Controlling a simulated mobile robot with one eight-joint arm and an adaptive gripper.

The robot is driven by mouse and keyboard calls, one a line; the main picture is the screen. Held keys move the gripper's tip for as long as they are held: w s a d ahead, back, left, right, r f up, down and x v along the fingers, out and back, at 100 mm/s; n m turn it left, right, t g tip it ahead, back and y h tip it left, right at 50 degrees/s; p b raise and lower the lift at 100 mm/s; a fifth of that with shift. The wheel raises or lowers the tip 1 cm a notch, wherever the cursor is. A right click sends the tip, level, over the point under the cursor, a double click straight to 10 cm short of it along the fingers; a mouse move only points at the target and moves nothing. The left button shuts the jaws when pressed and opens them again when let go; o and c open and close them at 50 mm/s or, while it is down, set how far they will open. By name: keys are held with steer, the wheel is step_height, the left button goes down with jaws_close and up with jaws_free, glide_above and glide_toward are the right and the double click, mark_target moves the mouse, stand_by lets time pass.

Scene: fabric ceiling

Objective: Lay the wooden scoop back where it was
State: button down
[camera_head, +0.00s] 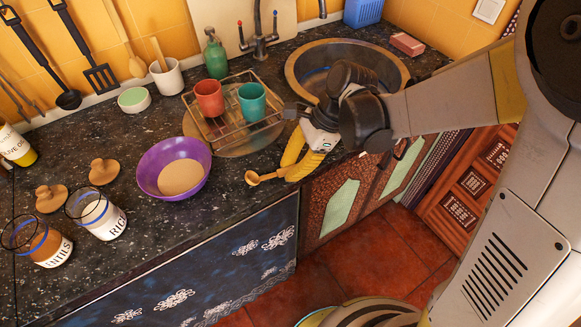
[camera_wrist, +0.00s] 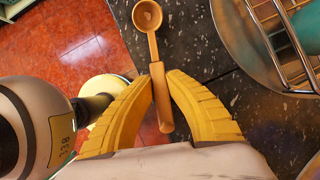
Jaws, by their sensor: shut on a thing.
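The wooden scoop (camera_head: 266,177) is held in my gripper (camera_head: 287,172) near the front edge of the counter, right of the purple bowl. In the wrist view the scoop (camera_wrist: 148,18) points away from me, its round cup at the top. The yellow fingers of my gripper (camera_wrist: 160,85) are shut on its handle, and the handle's end sticks out between them. The scoop is over or close to the counter edge; I cannot tell whether it touches the counter (camera_head: 225,215).
A purple bowl (camera_head: 152,158) with pale contents stands to the left. Behind are a wire rack (camera_head: 235,136) with a red cup (camera_head: 209,98) and a teal cup (camera_head: 252,101), and a sink (camera_head: 296,68). Open jars (camera_head: 104,218) and lids (camera_head: 103,171) stand at left. The counter front is clear.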

steer(key=shift+f, duration=0.15)
steer(key=shift+f, duration=0.1)
steer(key=c, duration=1.4)
jaws_free()
steer(key=v, duration=1.2)
steer(key=shift+d, duration=0.15)
